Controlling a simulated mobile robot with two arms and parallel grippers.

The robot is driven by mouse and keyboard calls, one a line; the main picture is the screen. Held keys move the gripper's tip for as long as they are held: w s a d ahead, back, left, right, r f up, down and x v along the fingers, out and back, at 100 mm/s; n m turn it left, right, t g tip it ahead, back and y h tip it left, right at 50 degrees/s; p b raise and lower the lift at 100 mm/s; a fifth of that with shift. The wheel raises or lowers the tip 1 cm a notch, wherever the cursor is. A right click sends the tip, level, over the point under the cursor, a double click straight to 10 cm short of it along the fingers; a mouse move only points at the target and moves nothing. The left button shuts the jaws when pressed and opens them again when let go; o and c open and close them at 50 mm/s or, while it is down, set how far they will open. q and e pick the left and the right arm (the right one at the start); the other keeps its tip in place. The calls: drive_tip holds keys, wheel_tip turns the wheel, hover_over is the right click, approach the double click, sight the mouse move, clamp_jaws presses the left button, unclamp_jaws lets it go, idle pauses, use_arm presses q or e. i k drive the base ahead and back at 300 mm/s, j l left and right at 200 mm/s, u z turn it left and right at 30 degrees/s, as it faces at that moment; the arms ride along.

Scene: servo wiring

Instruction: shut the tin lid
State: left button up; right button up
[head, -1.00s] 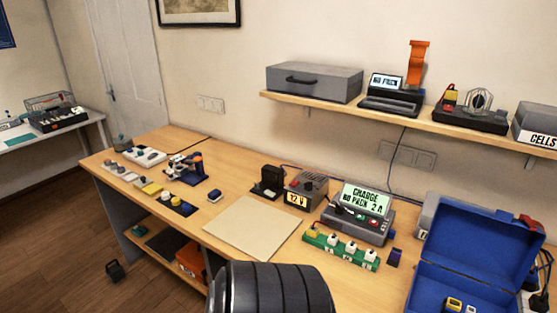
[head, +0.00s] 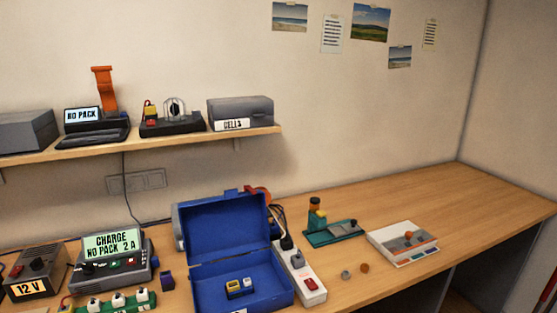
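A blue box (head: 183,211) with its lid (head: 228,224) raised stands on the bench at the lower middle of the head view. The lid leans back toward the wall, and the inside is exposed. A small yellow-and-grey block (head: 234,288) and a small blue-and-white block (head: 248,286) lie inside. A grey tin labelled CELLS (head: 252,109) sits at the right end of the wall shelf and looks closed. Neither of my grippers is in view.
A white power strip (head: 305,280) with plugs stands right of the blue box. The charger (head: 112,262) is at left. The far right bench is clear.

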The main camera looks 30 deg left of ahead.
sight(234, 223)
drive_tip(key=u, duration=1.3)
drive_tip(key=i+u, duration=0.4)
drive_tip(key=i+j, duration=0.05)
drive_tip(key=i, duration=0.05)
